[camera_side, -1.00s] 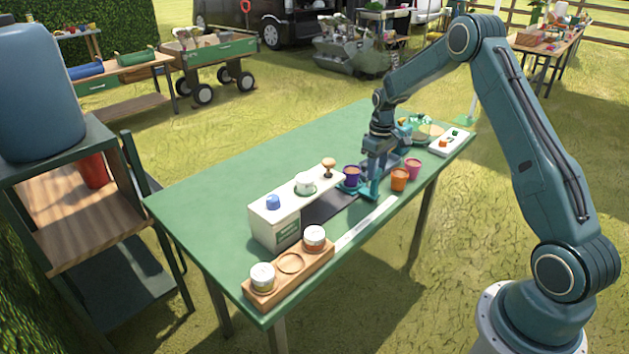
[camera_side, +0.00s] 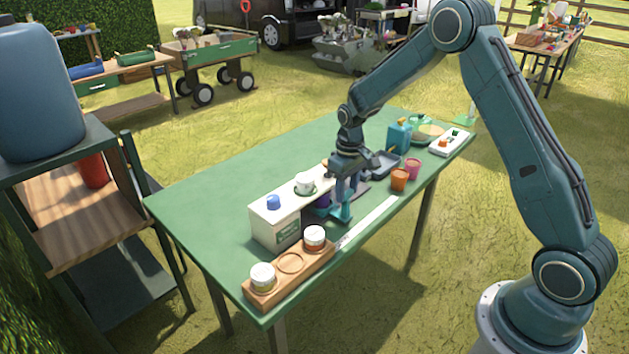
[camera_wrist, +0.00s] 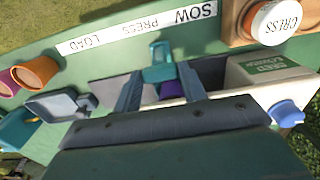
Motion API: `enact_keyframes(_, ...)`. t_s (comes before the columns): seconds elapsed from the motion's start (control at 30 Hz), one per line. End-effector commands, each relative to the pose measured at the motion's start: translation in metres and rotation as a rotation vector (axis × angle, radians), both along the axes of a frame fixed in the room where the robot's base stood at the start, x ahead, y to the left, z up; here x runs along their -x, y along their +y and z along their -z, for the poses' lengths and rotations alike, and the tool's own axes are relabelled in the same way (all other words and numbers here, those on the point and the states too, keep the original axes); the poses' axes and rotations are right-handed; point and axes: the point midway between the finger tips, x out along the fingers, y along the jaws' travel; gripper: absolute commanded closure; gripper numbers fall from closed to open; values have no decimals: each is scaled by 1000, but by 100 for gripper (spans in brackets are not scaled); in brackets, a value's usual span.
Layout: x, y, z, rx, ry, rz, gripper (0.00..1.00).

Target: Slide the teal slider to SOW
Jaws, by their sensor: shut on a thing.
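The teal slider (camera_side: 342,211) sits on its dark track at the front of the white seeder (camera_side: 276,229). In the wrist view the slider (camera_wrist: 160,62) lies between PRESS and SOW on the white label strip (camera_wrist: 120,30). A purple pot (camera_wrist: 172,90) sits beside the slider, partly hidden by my fingers; in the side view it (camera_side: 324,198) is mostly behind my gripper. My gripper (camera_side: 345,192) points down and is shut on the slider, with its fingers (camera_wrist: 160,82) on either side of it.
A wooden rack (camera_side: 291,263) holds tins at the near left, one reading CRESS (camera_wrist: 277,22). The table's left back is clear.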

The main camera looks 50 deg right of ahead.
Motion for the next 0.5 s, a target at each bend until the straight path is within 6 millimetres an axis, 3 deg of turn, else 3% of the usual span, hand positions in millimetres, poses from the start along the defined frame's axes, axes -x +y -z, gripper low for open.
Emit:
enact_keyframes(0.2,0,45,-1,0,-1,-5,99)
enact_keyframes(0.5,0,68,-1,0,-1,-1,99)
